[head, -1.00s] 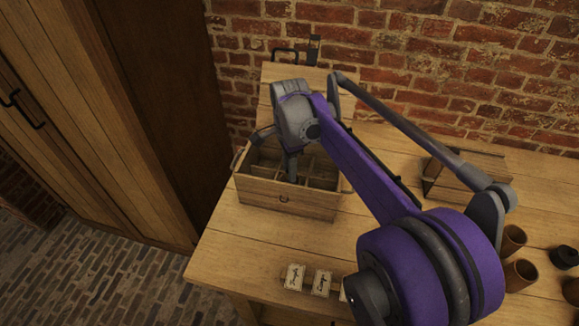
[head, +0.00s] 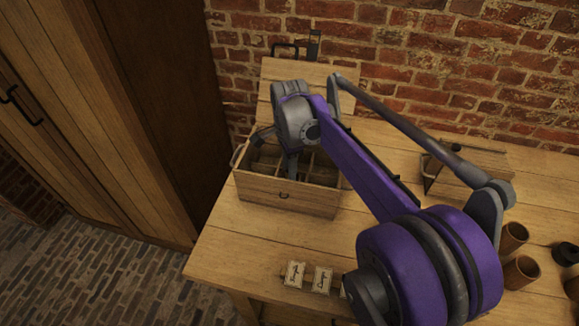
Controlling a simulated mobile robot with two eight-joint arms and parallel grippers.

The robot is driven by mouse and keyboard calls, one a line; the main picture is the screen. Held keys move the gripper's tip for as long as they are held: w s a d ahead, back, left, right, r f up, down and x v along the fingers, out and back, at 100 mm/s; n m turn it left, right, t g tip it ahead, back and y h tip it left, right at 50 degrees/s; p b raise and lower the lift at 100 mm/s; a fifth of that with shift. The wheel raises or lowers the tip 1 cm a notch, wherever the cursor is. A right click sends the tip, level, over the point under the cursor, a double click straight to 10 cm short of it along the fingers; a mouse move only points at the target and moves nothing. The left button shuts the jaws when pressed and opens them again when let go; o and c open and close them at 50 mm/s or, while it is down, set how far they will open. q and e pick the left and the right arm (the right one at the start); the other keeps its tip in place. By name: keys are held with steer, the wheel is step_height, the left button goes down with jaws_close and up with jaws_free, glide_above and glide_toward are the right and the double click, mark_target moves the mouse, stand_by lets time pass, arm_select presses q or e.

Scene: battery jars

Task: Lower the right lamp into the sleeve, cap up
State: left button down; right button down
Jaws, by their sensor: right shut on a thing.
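My right gripper (head: 291,172) reaches down into the open, divided wooden box (head: 285,201) near the left end of the table. Its fingers are partly hidden by the wrist and the box walls. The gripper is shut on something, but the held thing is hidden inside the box. I cannot make out the lamp, its cap or the sleeve. My left gripper is not in view.
The wooden table (head: 232,246) has small marked cards (head: 294,274) at its front edge. Brown cups (head: 521,272) and a dark round piece (head: 566,254) stand at the right. A wooden stand (head: 470,162) is behind my arm. A brick wall closes the back.

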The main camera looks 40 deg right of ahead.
steer(key=shift+f, duration=0.15)
steer(key=shift+c, duration=2.2)
jaws_free()
step_height(320, 180, up, 11)
steer(key=p, duration=0.1)
steer(key=shift+a, duration=0.1)
